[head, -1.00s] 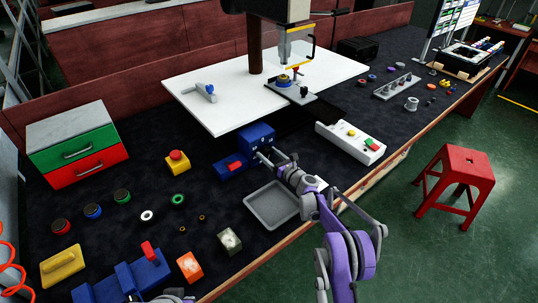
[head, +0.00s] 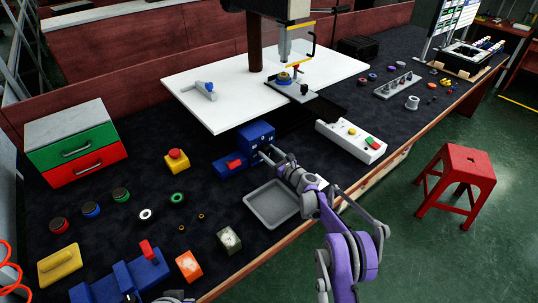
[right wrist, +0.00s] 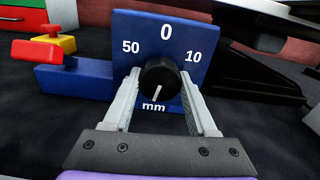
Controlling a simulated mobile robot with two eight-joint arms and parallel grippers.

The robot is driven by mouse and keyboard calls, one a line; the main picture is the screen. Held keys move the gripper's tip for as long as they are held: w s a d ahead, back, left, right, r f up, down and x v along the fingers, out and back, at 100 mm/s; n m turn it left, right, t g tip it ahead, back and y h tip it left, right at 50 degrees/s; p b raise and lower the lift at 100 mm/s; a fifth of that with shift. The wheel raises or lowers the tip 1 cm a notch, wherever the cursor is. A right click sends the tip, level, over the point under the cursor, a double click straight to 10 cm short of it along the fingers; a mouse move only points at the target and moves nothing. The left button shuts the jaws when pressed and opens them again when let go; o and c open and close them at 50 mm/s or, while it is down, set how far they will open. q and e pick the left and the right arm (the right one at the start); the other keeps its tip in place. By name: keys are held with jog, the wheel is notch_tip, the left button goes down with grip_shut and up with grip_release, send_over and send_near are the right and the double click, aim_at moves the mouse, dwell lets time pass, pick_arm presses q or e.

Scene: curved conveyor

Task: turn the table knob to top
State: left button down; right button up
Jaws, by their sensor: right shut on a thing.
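The table knob (right wrist: 159,78) is a round black dial with a white pointer line, on the upright blue panel (right wrist: 183,50) marked 0 at top, 10 at right, 50 at left and mm below. Its pointer faces down, slightly left, toward the mm mark. In the head view the blue knob unit (head: 256,136) stands at the front edge of the white table plate. My right gripper (head: 268,156) reaches it; its fingers (right wrist: 160,92) are shut on the knob, one on each side. Of my left arm, only a grey piece (head: 172,297) shows at the bottom edge; its jaws cannot be made out.
A grey tray (head: 271,204) lies just below my right gripper. A white button box (head: 350,141) is to the right. A red-and-yellow emergency button (head: 177,161) stands to the left. The white plate (head: 235,112) lies behind the blue unit, under the press.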

jog(key=shift+n+b, duration=0.7)
jog(key=shift+n, duration=1.5)
jog(key=o, duration=1.4)
jog(key=shift+c, duration=0.2)
jog(key=shift+d, duration=0.1)
jog(key=b+v, duration=0.1)
jog(key=v, duration=0.8)
jog(key=shift+s+d, duration=0.2)
jog(key=shift+s, duration=0.1)
jog(key=shift+s+d, duration=0.3)
jog(key=shift+s, duration=0.1)
